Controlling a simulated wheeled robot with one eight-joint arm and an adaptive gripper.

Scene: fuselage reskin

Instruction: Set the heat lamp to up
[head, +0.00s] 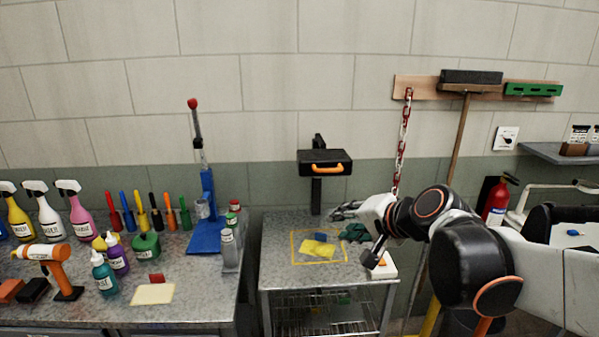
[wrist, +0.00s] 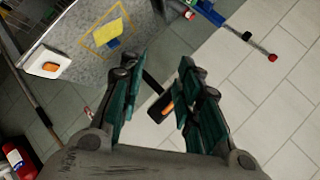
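The heat lamp (head: 325,162) is a flat black box with an orange handle (head: 327,170) on its front edge. It sits on a dark upright post (head: 316,192) behind the small metal bench and looks about level. My gripper (head: 346,211) is below and slightly right of the lamp, apart from it. In the wrist view my gripper (wrist: 164,72) has its teal-padded fingers spread, with nothing held. The lamp's black body and orange handle (wrist: 166,108) show beyond the fingers in the gap, partly hidden by the right finger.
The bench top (head: 279,272) below carries a yellow cloth (head: 318,248) and a blue block inside a yellow outline. A white box with an orange switch (wrist: 50,65) is at its corner. A red chain (head: 403,140) hangs right of the lamp. A blue stand (head: 207,215) is left.

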